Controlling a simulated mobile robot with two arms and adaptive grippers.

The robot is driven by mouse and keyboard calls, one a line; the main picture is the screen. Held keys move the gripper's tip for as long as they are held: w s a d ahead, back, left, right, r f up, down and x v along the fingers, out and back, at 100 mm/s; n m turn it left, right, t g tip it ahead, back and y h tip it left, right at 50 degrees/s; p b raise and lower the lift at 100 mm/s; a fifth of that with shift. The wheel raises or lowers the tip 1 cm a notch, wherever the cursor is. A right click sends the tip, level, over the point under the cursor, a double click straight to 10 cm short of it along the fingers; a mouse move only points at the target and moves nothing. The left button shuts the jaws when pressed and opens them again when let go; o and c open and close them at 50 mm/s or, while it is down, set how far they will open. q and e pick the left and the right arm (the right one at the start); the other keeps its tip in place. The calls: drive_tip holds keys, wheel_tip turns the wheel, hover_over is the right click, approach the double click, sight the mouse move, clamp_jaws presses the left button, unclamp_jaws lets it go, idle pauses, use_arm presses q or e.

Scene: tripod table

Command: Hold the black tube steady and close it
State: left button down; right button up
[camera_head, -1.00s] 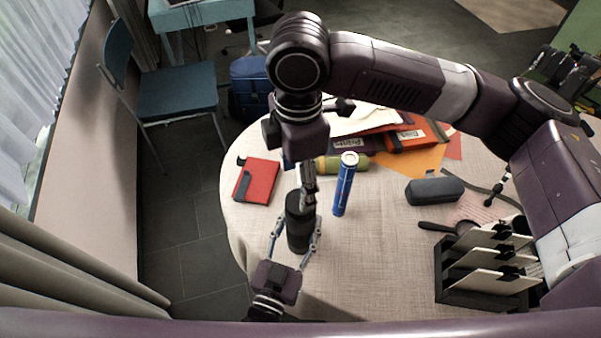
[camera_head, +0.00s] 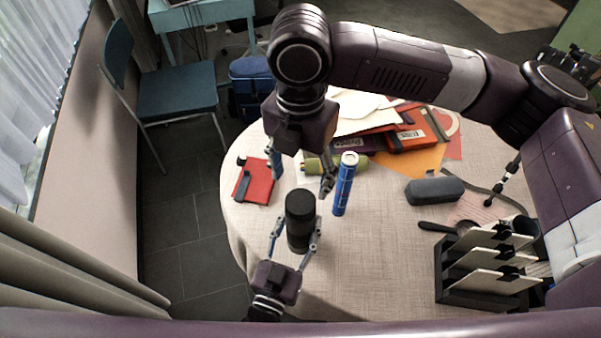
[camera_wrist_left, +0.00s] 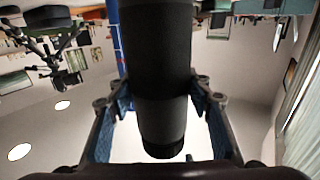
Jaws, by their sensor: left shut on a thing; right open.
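The black tube (camera_head: 300,232) stands upright near the table's front left edge, with a black cap (camera_head: 300,204) on its top. My left gripper (camera_head: 296,240) is shut around the tube's body from the front, one finger on each side. The left wrist view shows the tube (camera_wrist_left: 155,50) between the two fingers of my left gripper (camera_wrist_left: 160,100), with a seam across it. My right gripper (camera_head: 302,174) is open and empty above and just behind the cap, its fingers spread apart. I cannot tell from the head view whether the cap sits fully down.
A blue tube (camera_head: 344,185) stands upright close to the right finger. A red notebook (camera_head: 254,182) lies to the left and an olive cylinder (camera_head: 322,164) behind. A dark case (camera_head: 434,191) and a black rack (camera_head: 480,296) are at the right. The cloth (camera_head: 375,260) between is clear.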

sight(301, 201)
wheel_tip(301, 201, down, 8)
drive_tip(key=shift+r, duration=0.1)
idle(0.4)
drive_tip(key=c, duration=1.2)
drive_tip(key=m, duration=0.3)
drive_tip(key=shift+m, duration=0.3)
drive_tip(key=m, duration=0.5)
drive_tip(key=shift+m, duration=0.3)
drive_tip(key=m, duration=0.8)
drive_tip(key=shift+m, duration=0.4)
drive_tip(key=o, duration=1.4)
drive_tip(key=shift+c, duration=0.2)
